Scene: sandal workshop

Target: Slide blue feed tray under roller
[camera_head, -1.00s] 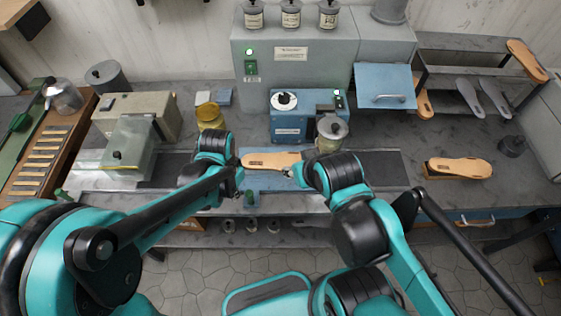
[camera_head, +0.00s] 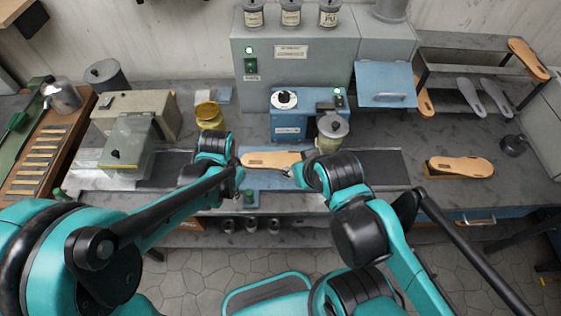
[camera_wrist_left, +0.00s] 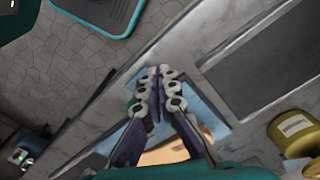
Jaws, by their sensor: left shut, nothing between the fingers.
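The light-blue feed tray (camera_head: 262,183) lies on the bench in front of the blue roller machine (camera_head: 289,128). A tan sandal sole (camera_head: 266,160) rests on it. The roller itself cannot be made out. My left gripper (camera_head: 239,182) is at the tray's left front side. In the left wrist view its fingers (camera_wrist_left: 160,73) are closed together with nothing between them, and the tray (camera_wrist_left: 208,112) shows beneath and beside them. My right gripper (camera_head: 291,173) is at the tray's right side, mostly hidden by its own wrist, so its jaws are unclear.
Dark strips (camera_head: 380,163) flank the tray. Another sole (camera_head: 460,167) lies on a stand at the right. The bench between the strip and that stand is clear.

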